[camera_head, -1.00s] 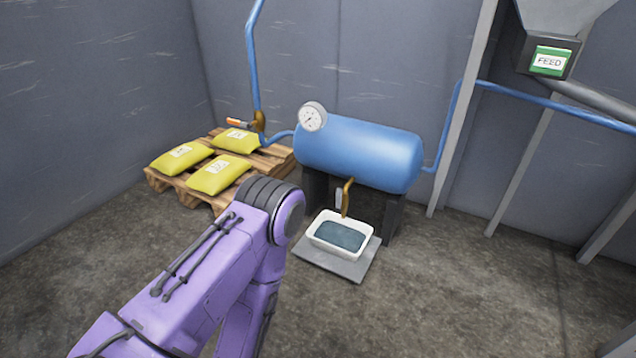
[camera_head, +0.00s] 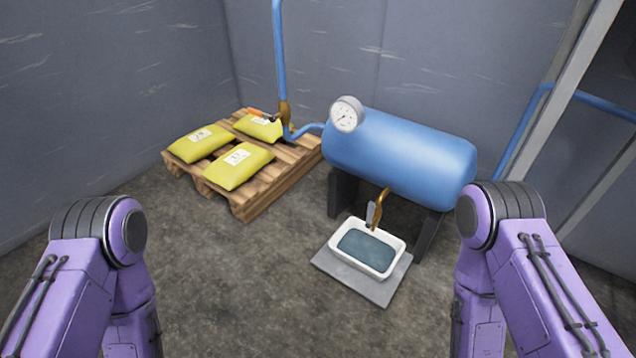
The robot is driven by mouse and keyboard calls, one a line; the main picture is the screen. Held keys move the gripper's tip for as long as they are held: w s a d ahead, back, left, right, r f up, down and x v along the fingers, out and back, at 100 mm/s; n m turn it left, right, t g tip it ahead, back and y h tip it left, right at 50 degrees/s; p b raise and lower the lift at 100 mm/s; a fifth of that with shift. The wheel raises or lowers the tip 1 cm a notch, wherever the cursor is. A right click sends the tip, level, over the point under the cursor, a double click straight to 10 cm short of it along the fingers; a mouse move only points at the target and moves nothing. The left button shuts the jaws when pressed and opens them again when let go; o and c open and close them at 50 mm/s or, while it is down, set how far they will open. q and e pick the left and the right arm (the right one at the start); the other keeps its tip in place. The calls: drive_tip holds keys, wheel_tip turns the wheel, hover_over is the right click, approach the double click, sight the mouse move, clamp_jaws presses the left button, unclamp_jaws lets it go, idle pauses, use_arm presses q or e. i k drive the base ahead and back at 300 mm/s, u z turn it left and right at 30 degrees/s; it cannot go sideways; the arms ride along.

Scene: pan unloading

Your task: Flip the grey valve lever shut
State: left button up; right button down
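The grey valve lever (camera_head: 370,211) is small and sits at the brass drain pipe (camera_head: 382,205) under the blue tank (camera_head: 400,150). It looks roughly upright beside the pipe; its exact setting is too small to tell. Below the pipe, a white pan (camera_head: 398,245) holds dark bluish liquid and stands on a grey slab. My two purple arms show at the lower left and lower right, well short of the tank. Neither gripper is in view.
A wooden pallet (camera_head: 241,205) with yellow sacks (camera_head: 238,167) stands left of the tank. Black supports (camera_head: 342,192) hold the tank up on both sides of the pan. A grey post (camera_head: 560,90) rises at the right. The concrete floor (camera_head: 270,285) before the slab is clear.

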sight(371, 211)
drive_tip(key=u, duration=0.1)
drive_tip(key=i, duration=0.85)
drive_tip(key=z, duration=0.3)
